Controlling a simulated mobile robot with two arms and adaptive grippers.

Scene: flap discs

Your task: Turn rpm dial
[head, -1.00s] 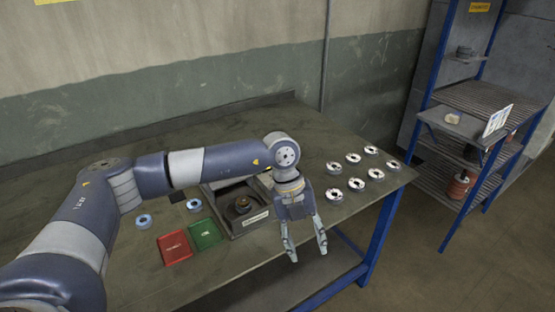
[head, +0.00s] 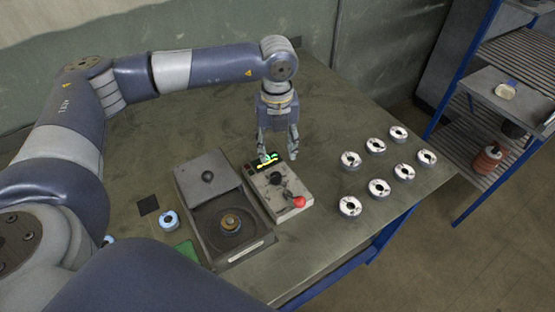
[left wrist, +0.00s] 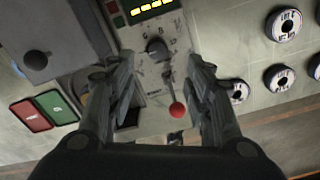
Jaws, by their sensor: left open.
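The rpm dial is a dark round knob (head: 276,179) on the pale top of a control box (head: 268,200). In the left wrist view the dial (left wrist: 157,48) shows between my left fingertips, with a lit yellow display (left wrist: 152,8) beyond it and a lever with a red ball (left wrist: 177,109) nearer. My left gripper (head: 279,156) is open and empty, pointing down near the display end of the box. Its fingers (left wrist: 160,62) look apart from the dial; their exact height above it is unclear. My right gripper is not in view.
A machine with an open lid (head: 207,180) stands just left of the box. Several metal flap discs (head: 378,188) lie to the right. A blue ring (head: 169,220) lies at left. A blue-framed shelf (head: 490,110) stands beyond the table's right edge.

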